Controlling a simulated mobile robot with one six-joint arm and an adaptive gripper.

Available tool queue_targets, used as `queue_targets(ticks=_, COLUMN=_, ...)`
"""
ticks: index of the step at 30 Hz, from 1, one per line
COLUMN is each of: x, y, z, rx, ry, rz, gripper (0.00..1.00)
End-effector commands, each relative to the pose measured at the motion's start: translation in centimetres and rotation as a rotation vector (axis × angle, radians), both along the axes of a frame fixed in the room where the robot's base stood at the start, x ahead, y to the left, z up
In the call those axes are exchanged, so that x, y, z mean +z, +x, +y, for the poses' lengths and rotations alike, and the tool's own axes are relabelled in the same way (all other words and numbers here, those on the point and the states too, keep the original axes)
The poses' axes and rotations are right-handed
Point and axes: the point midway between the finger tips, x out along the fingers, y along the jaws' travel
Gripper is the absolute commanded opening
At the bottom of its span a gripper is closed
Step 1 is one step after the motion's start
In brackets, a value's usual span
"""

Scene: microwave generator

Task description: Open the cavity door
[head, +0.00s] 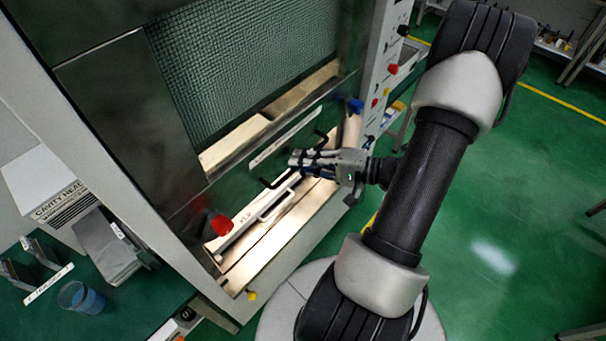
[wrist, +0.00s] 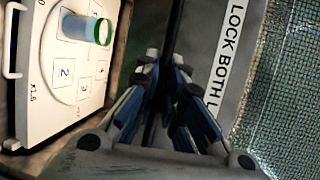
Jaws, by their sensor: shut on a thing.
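The cavity door (head: 190,130) is a dark metal panel with a mesh window (head: 245,65), and the mesh also shows in the wrist view (wrist: 288,95). A white label strip (head: 285,138) runs along its lower part and reads "LOCK BOTH L…" in the wrist view (wrist: 226,55). A black bar handle (head: 268,184) sits below the label. My gripper (head: 300,160) is shut on this handle; its fingers (wrist: 165,75) meet around the dark bar in the wrist view. Below the door a lit gap shows the cavity inside. The fingers hide the handle's middle.
A red knob (head: 219,224) and a blue knob (head: 356,105) flank the opening. A white numbered tray (wrist: 65,85) with a green-capped vial (wrist: 85,27) lies inside. A beaker (head: 81,297) stands on the bench at left.

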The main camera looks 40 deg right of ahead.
Motion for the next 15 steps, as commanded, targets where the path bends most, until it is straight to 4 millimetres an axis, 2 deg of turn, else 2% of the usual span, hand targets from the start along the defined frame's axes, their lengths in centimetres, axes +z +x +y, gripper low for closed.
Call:
queue_targets(ticks=1, x=2.1, y=0.0, z=-0.1, rx=-0.001, ry=-0.004, rz=-0.003, gripper=0.00)
queue_targets(ticks=6, x=5.7, y=0.0, z=-0.1, rx=-0.001, ry=-0.003, rz=-0.003, gripper=0.00)
queue_targets(ticks=10, x=7.4, y=0.0, z=0.0, rx=-0.001, ry=-0.001, rz=-0.002, gripper=0.00)
queue_targets(ticks=15, x=8.5, y=0.0, z=0.0, rx=-0.001, ry=0.000, rz=-0.001, gripper=0.00)
